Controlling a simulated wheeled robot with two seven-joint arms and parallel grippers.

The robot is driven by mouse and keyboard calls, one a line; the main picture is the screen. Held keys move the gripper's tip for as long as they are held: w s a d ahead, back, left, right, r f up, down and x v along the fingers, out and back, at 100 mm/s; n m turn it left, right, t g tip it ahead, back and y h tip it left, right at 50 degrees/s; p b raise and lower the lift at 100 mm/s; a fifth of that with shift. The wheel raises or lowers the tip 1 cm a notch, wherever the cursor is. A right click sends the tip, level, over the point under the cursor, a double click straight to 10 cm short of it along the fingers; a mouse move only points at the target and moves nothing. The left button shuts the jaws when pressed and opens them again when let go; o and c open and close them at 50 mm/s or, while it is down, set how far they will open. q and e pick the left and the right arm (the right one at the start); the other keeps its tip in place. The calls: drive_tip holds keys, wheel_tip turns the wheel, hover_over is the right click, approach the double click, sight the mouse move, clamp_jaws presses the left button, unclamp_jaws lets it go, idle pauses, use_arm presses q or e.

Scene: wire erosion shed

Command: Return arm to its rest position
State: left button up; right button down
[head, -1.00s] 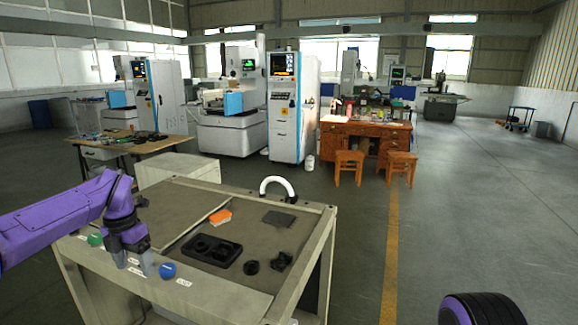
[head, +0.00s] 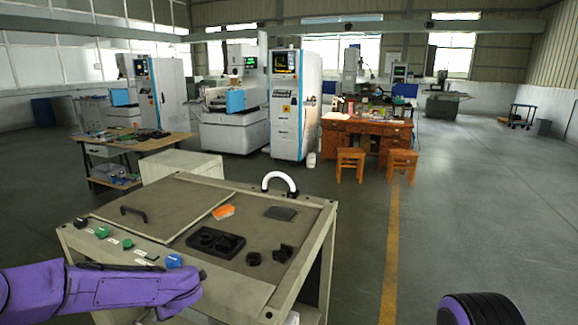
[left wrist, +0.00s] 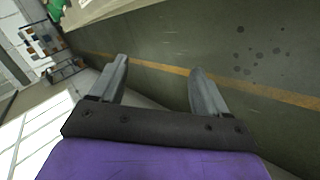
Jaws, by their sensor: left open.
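My left arm comes in from the left of the head view, low in front of the bench's front edge. Behind the fingers are floor and a yellow line. A purple and black part of mine shows at the lower right of the head view. My right gripper is not in view.
The bench (head: 95,257) stands just beyond my left arm. On it are a black tray (head: 215,243), an orange block (head: 223,212), a dark plate (head: 280,213), small black parts (head: 283,253) and a blue knob (head: 173,261). Open floor (head: 450,220) lies to the right.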

use_arm(q)
drive_tip(key=s+d+f+m+t+h, duration=0.1)
drive_tip(key=s+d+f+m, duration=0.2)
drive_tip(key=s+f+m, duration=0.3)
drive_tip(key=s+d+f+m+t+h, duration=0.1)
drive_tip(key=s+d+f+m+t, duration=0.1)
drive_tip(key=s+d+f+m, duration=0.45)
drive_tip(key=s+a+f+m+g+h, duration=0.1)
drive_tip(key=s+a+f+m+g, duration=0.1)
drive_tip(key=s, duration=1.1)
drive_tip(key=s+a+f+m+g+h, duration=0.1)
drive_tip(key=s+f+m, duration=0.4)
drive_tip(key=s, duration=0.8)
wheel_tip(320, 180, down, 2)
drive_tip(key=shift+s+a+f+g+h, duration=0.15)
drive_tip(key=shift+a+g+h, duration=0.15)
drive_tip(key=shift+a+g, duration=0.6)
drive_tip(key=shift+a, duration=0.15)
